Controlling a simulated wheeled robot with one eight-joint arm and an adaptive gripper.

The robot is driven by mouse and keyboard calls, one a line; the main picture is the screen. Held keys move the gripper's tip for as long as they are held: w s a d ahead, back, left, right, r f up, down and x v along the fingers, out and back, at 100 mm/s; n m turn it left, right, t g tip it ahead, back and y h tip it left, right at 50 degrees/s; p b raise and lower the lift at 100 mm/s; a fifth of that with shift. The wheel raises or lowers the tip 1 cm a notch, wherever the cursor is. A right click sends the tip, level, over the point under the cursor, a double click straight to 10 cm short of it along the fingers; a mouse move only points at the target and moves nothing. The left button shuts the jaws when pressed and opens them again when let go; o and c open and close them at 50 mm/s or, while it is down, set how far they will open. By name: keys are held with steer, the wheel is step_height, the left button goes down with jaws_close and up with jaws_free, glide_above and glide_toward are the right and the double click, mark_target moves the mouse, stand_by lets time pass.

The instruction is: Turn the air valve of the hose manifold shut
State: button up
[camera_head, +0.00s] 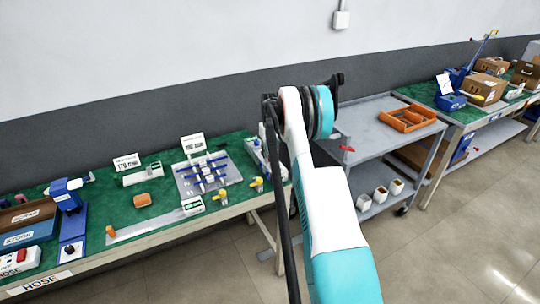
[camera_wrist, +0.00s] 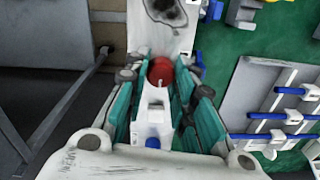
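My gripper (camera_wrist: 163,64) is in the wrist view, with its teal fingers apart on either side. A round red part (camera_wrist: 161,71), possibly the air valve, shows between the fingers. A white block lies just below it and a pale plate with a dark patch (camera_wrist: 165,12) above it. I cannot tell whether the fingers touch the red part. In the head view my arm hides the gripper and most of the white unit (camera_head: 255,150) at the right end of the green bench.
A grey plate with blue bars (camera_head: 183,185) lies left of my arm on the green bench (camera_head: 100,209); it also shows at the right of the wrist view (camera_wrist: 241,92). Yellow fittings (camera_head: 221,197) stand near the front edge. A grey cart (camera_head: 365,125) with an orange tray (camera_head: 408,118) stands to the right.

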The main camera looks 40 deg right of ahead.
mark_target(270, 156)
steer(key=o, duration=0.5)
steer(key=shift+w, duration=0.1)
steer(key=shift+c, duration=0.2)
step_height(270, 156, up, 12)
steer(key=shift+d, duration=0.15)
steer(key=shift+r, duration=0.1)
stand_by(0.3)
